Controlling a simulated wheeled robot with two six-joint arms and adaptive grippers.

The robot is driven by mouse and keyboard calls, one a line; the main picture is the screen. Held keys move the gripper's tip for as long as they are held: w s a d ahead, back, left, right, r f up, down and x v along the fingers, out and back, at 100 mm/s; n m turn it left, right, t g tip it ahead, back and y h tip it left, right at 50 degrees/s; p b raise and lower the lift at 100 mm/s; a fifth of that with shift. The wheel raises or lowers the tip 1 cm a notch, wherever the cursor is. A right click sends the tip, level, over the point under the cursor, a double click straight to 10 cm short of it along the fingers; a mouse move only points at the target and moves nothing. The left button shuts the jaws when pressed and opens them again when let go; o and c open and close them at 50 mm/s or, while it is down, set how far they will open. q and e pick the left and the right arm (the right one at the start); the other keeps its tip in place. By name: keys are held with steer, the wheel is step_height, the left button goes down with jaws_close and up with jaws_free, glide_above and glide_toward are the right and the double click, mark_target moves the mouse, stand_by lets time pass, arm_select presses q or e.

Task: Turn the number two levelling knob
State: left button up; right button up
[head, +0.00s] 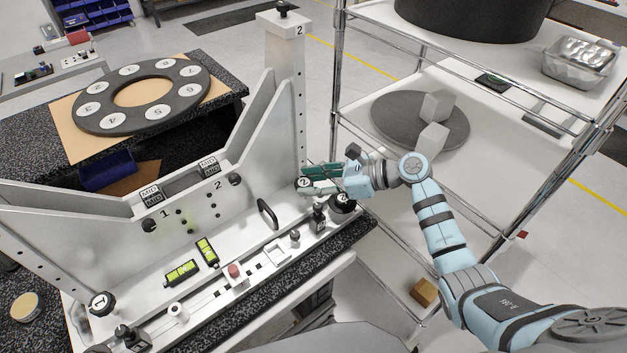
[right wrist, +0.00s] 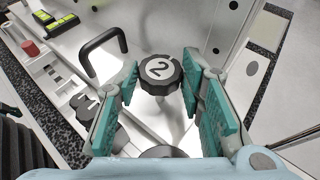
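The number two levelling knob (right wrist: 160,72) is dark and ribbed with a white "2" disc on top. In the right wrist view it sits between the tips of my right gripper (right wrist: 160,80), whose teal-padded fingers are spread to either side of it. I cannot tell whether the pads touch it. In the head view, my right gripper (head: 322,181) reaches in from the right to the knob (head: 304,183), at the right end of the grey mirror fixture (head: 285,110). The number one knob (head: 102,302) stands at the fixture's front left. My left gripper is out of view.
A black handle (head: 267,213) and two yellow-green levels (head: 207,253) lie left of my right gripper. Another dark knob (head: 342,203) stands just below it. The fixture's tall post (head: 285,40) rises behind. A wire-framed shelf (head: 480,100) stands to the right.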

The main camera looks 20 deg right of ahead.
steer(key=shift+n+g, duration=0.3)
steer(key=shift+g, duration=0.1)
steer(key=shift+w+d+y, duration=0.1)
steer(key=shift+y, duration=0.2)
steer(key=shift+w+f+n+g+b, duration=0.15)
steer(key=shift+n+g+b, duration=0.15)
steer(key=shift+n+g, duration=0.5)
steer(key=n+g+b, duration=0.1)
steer(key=b, duration=0.2)
steer(key=n+g+b, duration=0.1)
steer(key=g+b, duration=0.1)
steer(key=b, duration=0.1)
steer(key=w+n+g+y+b, duration=0.1)
steer(key=b, duration=0.2)
steer(key=shift+d+f+n, duration=0.1)
steer(key=shift+f+n, duration=0.3)
steer(key=g+b, duration=0.1)
steer(key=b, duration=0.3)
steer(key=n+g+b, duration=0.1)
steer(key=b, duration=0.3)
steer(key=shift+s+r+b, duration=0.1)
steer(key=shift+r+b, duration=0.2)
steer(key=shift+b, duration=0.05)
steer(key=shift+r+n, duration=0.15)
steer(key=shift+n, duration=0.15)
steer(key=shift+r, duration=0.1)
steer(key=o, duration=0.9)
steer(key=shift+c, duration=0.2)
